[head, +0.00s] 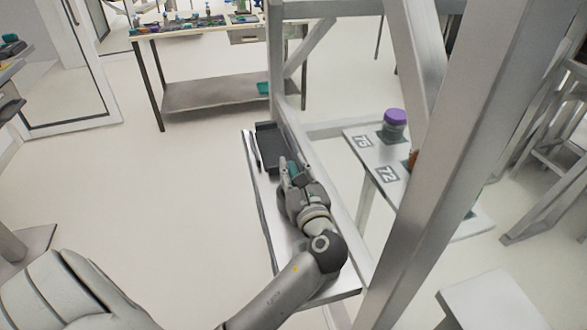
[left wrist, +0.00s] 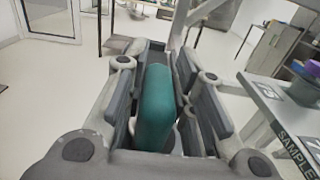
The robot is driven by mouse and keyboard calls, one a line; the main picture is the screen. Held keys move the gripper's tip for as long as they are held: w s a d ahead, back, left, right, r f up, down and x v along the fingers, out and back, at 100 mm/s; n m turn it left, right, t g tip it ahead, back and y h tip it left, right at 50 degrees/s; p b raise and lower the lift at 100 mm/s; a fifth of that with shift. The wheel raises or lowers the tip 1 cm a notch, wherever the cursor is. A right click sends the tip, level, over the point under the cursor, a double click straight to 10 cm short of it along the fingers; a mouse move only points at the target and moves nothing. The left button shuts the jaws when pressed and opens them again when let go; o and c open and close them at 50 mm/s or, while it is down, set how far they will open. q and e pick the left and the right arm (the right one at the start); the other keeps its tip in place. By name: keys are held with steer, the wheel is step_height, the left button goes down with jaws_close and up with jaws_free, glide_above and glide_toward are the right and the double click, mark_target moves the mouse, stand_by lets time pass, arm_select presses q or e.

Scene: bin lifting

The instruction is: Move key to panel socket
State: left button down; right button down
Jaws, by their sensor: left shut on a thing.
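My left gripper (head: 290,172) is over the narrow grey shelf, shut on a teal, rounded block that I take to be the key (left wrist: 157,105). In the left wrist view the block stands lengthwise between the finger pads. In the head view only a small teal part of it (head: 294,169) shows between the fingers. A dark panel-like tray (head: 269,140) lies just beyond the fingertips at the shelf's far end. I cannot make out a socket in it. My right gripper is not in view.
The narrow shelf (head: 262,198) runs beside a thick grey frame post (head: 465,150). Right of it, a labelled board (head: 365,155) holds a purple-lidded jar (head: 394,122). A workbench (head: 190,32) with small items stands at the back. The floor on the left is clear.

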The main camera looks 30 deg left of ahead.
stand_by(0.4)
arm_select(q)
steer(key=c, duration=1.1)
jaws_free()
steer(key=shift+c, duration=0.2)
steer(key=o, duration=0.6)
steer(key=shift+f, duration=0.1)
steer(key=shift+c, duration=0.2)
step_height(320, 180, up, 9)
steer(key=p, duration=1.1)
steer(key=shift+d, duration=0.1)
